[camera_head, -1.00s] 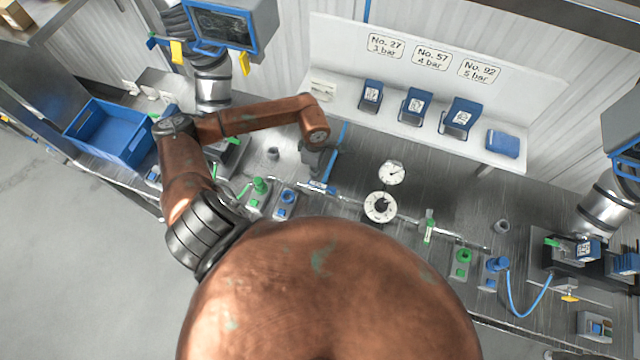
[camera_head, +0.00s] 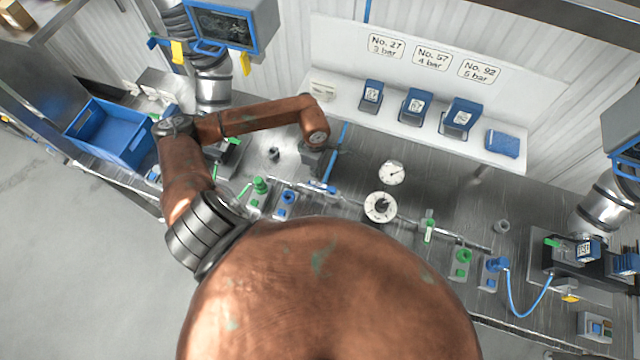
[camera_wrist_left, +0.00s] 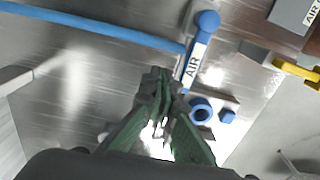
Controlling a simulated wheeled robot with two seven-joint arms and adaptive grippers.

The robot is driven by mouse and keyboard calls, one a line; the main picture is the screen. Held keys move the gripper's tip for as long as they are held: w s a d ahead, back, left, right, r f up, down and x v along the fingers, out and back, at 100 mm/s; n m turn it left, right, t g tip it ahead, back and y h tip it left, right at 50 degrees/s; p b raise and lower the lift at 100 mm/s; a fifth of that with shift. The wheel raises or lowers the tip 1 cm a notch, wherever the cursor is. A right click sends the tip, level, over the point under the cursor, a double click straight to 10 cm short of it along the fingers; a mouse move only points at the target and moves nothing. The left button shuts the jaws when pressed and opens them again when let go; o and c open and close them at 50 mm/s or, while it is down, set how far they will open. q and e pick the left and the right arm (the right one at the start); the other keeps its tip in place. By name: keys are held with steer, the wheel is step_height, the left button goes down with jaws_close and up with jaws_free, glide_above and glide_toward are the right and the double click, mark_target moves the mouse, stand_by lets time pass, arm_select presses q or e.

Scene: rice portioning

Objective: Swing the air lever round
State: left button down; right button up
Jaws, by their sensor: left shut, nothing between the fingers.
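The air lever (camera_wrist_left: 195,62) is a blue handle with a round end and a white AIR label in the left wrist view. A blue pipe runs left from it. In the head view the lever (camera_head: 328,187) is small, below my left gripper (camera_head: 316,166). In the left wrist view my left gripper (camera_wrist_left: 160,112) is shut and empty, its green fingers together just left of the lever's lower part. I cannot tell whether the tips touch it. The lever's lower end is partly hidden near the fingertips. My right gripper is not in view.
A blue ring fitting (camera_wrist_left: 201,110) sits right of the fingertips. A round dial (camera_head: 380,207) and gauge (camera_head: 392,172) stand right of the lever on the metal bench. A blue crate (camera_head: 108,135) is at the left. Blue holders (camera_head: 415,107) stand on the back shelf.

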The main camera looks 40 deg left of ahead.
mark_target(311, 182)
arm_select(q)
steer(key=shift+s+d, duration=0.2)
steer(key=shift+s, duration=0.35)
steer(key=shift+s+d, duration=0.15)
steer(key=shift+s, duration=0.5)
steer(key=shift+s+d, duration=0.3)
steer(key=shift+s, duration=0.55)
steer(key=shift+s+f, duration=0.1)
steer(key=shift+s, duration=0.1)
steer(key=shift+s+d+f, duration=0.1)
steer(key=shift+s+d, duration=0.2)
steer(key=shift+s, duration=0.25)
steer(key=shift+s+d, duration=0.25)
steer(key=shift+s, duration=0.25)
steer(key=shift+s+d, duration=0.8)
steer(key=shift+d, duration=0.05)
